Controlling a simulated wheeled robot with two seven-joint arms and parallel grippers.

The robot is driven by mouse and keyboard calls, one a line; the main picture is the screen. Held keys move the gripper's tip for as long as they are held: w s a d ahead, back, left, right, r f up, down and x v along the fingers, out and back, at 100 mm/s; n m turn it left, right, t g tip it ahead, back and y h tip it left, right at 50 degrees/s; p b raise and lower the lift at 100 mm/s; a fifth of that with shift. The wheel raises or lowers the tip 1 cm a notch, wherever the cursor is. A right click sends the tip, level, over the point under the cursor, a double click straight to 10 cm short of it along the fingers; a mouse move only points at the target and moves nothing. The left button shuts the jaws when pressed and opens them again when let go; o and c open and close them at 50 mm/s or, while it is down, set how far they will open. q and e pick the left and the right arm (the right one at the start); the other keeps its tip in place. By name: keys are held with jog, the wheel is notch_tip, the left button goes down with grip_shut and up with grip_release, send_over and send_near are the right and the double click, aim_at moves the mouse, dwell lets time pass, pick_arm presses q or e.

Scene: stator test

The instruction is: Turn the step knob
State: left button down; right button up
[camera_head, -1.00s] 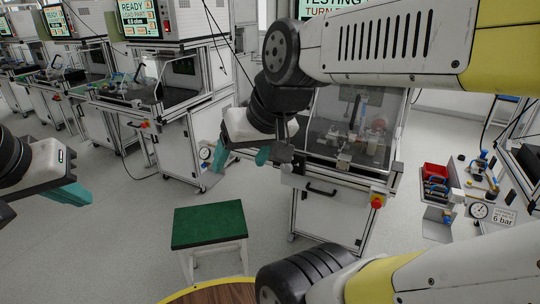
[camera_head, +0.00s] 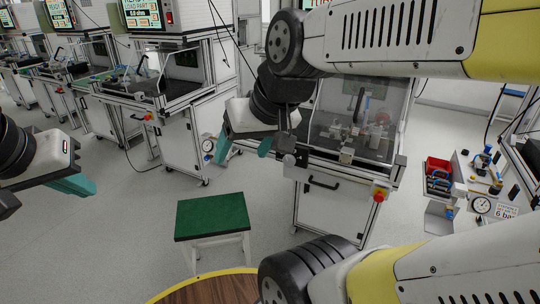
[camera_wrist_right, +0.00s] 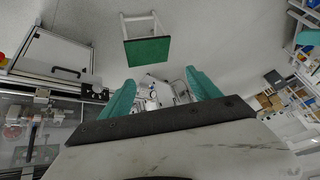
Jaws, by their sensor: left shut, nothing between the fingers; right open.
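A black dial plate with pale marks, which looks like the step knob (camera_wrist_right: 96,91), sits on the machine's front edge at the left of the right wrist view. In the head view its spot is by a small grey box (camera_head: 289,165), too small to read. My right gripper (camera_head: 243,149) is open and empty, left of that box and in front of the machine. Its teal fingers (camera_wrist_right: 160,92) stand apart in the right wrist view, with the dial outside them to the left. My left gripper (camera_head: 72,186) is shut and empty at the far left.
The machine (camera_head: 330,215) has a clear guard and a red-yellow stop button (camera_head: 380,194). A green-topped stool (camera_head: 212,216) stands on the floor in front. A gauge panel (camera_head: 481,206) and red bin (camera_head: 437,166) are at right. Other test stations stand at left.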

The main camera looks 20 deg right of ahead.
jog(key=w+d+f+m+t, duration=0.1)
jog(key=w+f+m+t, duration=0.15)
jog(key=w, duration=1.05)
jog(key=w+f+m+t, duration=0.1)
jog(key=w+f+m, duration=0.25)
jog(key=w, duration=0.85)
jog(key=w+d+f+h, duration=0.3)
jog(key=w+d+f, duration=0.1)
jog(key=w+f, duration=0.2)
jog(key=m+h, duration=0.3)
jog(key=h, duration=0.6)
send_near(288, 162)
jog(key=w+a, duration=0.3)
jog(key=w, duration=0.2)
jog(key=s+d+f+n+t+h, duration=0.1)
jog(key=s+d+f+t+h, duration=0.1)
jog(key=s+d+f+h, duration=0.15)
jog(key=shift+h, duration=0.25)
jog(key=x, duration=0.6)
jog(key=shift+w+d, duration=0.25)
jog(key=shift+d, duration=0.05)
jog(key=shift+c, duration=0.2)
